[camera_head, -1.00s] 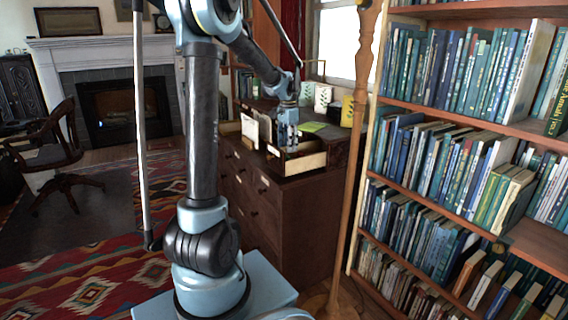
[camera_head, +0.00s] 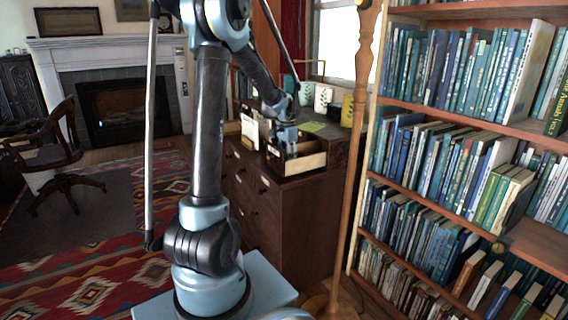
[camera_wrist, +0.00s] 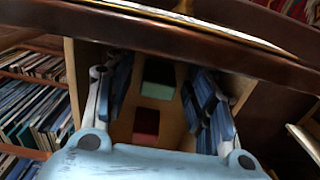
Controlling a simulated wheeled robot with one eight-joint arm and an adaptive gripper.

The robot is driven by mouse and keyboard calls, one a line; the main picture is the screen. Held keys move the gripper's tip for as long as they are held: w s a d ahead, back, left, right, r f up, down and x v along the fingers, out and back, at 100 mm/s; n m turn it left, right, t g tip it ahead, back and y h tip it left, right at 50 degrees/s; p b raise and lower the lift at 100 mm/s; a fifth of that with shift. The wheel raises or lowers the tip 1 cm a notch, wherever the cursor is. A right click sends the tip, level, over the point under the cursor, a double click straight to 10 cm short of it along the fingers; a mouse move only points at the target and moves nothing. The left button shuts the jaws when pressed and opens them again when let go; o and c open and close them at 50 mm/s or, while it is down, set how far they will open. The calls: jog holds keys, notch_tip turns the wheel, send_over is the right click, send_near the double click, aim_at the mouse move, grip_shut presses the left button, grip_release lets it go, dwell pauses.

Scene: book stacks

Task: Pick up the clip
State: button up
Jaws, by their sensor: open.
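My gripper (camera_head: 287,144) is at the small open-topped wooden drawer or box (camera_head: 304,165) on top of the brown dresser. In the wrist view my gripper (camera_wrist: 163,95) is open, with its dark blue fingers spread to either side and nothing between them touching. Two small blocky things lie on the wooden floor between and beyond the fingers: a green-grey one (camera_wrist: 159,72) farther off and a dark red one (camera_wrist: 146,122) nearer. I cannot tell which, if either, is the clip. The box's contents are hidden in the head view.
Wooden box walls stand close on both sides of the fingers. Several mugs (camera_head: 322,98) and a green flat item (camera_head: 312,127) are on the dresser (camera_head: 285,215) behind. A wooden post (camera_head: 361,110) and a full bookcase (camera_head: 470,125) stand to the right.

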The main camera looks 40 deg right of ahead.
jog(key=c, duration=0.8)
jog(key=shift+r, duration=0.1)
